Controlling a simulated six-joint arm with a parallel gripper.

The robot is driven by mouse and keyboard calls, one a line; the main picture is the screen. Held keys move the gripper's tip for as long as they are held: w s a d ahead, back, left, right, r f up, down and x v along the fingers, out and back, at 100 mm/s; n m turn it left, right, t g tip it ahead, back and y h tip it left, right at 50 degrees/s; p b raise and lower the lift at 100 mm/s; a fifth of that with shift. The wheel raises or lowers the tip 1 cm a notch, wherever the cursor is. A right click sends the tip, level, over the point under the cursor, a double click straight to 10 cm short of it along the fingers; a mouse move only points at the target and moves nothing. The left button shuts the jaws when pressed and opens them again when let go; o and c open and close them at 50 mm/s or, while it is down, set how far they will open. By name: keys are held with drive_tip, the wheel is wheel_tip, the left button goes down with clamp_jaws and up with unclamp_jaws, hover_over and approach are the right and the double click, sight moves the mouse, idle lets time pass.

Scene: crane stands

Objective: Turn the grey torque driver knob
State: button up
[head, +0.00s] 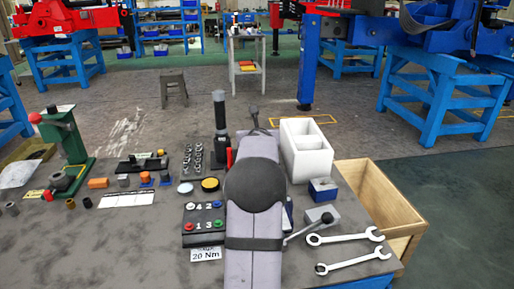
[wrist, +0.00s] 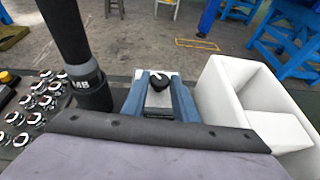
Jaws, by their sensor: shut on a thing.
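My gripper (wrist: 160,95) shows in the wrist view as two blue fingers, one on each side of a light grey piece with a black, rounded top, which I take to be the torque driver knob (wrist: 158,98). The fingers are shut on it. In the head view my own arm hides the fingers and most of this spot. A dark grey upright stem (head: 254,113) shows just beyond the arm's end. I cannot tell how far the knob is turned.
A tall black cylinder marked M8 (wrist: 69,45) stands close left of my gripper, beside rows of sockets (head: 192,158). A white divided bin (head: 305,160) stands close on the right. Two wrenches (head: 345,236) and an open wooden crate (head: 385,195) are at the right.

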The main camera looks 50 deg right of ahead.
drive_tip(key=m+b, duration=0.1)
drive_tip(key=g+h+b, duration=0.1)
drive_tip(key=b, duration=0.1)
drive_tip(key=shift+w+a+f+m+g, duration=0.1)
drive_tip(key=shift+w+a+m+g, duration=0.05)
drive_tip(key=shift+w+m+g, duration=0.2)
drive_tip(key=shift+w+a+m+g+h+b, duration=0.1)
drive_tip(key=shift+m+g+h+b, duration=0.5)
drive_tip(key=shift+m+g, duration=0.45)
drive_tip(key=shift+r, duration=0.2)
drive_tip(key=o, duration=1)
drive_tip(key=shift+a, duration=0.1)
drive_tip(key=shift+v, duration=3.55)
